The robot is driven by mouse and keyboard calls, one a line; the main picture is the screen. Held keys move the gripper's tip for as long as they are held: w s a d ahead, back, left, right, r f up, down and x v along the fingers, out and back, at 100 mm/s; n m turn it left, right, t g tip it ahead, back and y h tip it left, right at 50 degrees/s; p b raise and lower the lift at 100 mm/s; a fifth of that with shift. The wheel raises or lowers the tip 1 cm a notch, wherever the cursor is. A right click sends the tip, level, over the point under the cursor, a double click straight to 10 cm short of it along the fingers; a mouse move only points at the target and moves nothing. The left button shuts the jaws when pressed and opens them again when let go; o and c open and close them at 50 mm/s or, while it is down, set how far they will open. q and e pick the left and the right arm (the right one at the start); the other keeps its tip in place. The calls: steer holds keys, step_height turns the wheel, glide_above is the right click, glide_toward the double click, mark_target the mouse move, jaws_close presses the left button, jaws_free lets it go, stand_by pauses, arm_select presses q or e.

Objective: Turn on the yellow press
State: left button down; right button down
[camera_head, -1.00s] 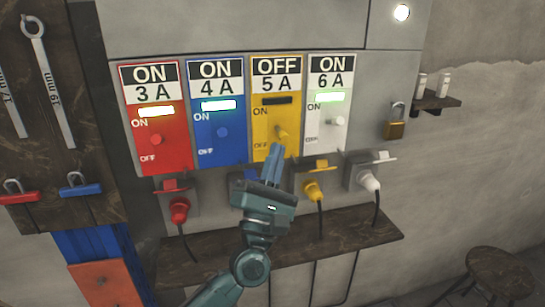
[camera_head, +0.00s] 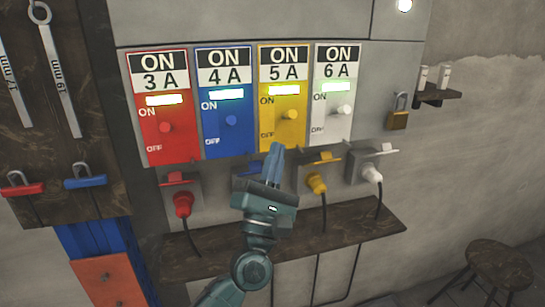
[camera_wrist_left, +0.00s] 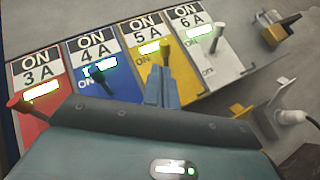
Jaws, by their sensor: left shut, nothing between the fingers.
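The yellow press switch panel (camera_head: 283,85) is labelled ON 5 A, and its indicator bar is lit. Its knob (camera_head: 290,115) stands out from the panel near the ON mark. My left gripper (camera_head: 275,150) is shut and empty, just below and left of that knob, in front of the panel's lower edge. In the left wrist view the fingers (camera_wrist_left: 160,80) overlap the lower part of the yellow panel (camera_wrist_left: 152,45) and hide part of it. Whether the fingertips touch the panel I cannot tell. My right gripper is not in view.
Red (camera_head: 163,90), blue (camera_head: 225,85) and white (camera_head: 337,80) panels also read ON with lit bars. Plugs, including a yellow one (camera_head: 317,182), sit below, above a wooden shelf (camera_head: 350,235). A padlock (camera_head: 399,118) hangs at right.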

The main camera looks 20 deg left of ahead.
arm_select(q)
steer(key=s+d+f+b, duration=0.1)
steer(key=s+f, duration=0.1)
steer(key=s, duration=0.7)
steer(key=shift+s+d+f, duration=0.2)
steer(key=shift+s+d, duration=0.15)
steer(key=shift+d, duration=0.05)
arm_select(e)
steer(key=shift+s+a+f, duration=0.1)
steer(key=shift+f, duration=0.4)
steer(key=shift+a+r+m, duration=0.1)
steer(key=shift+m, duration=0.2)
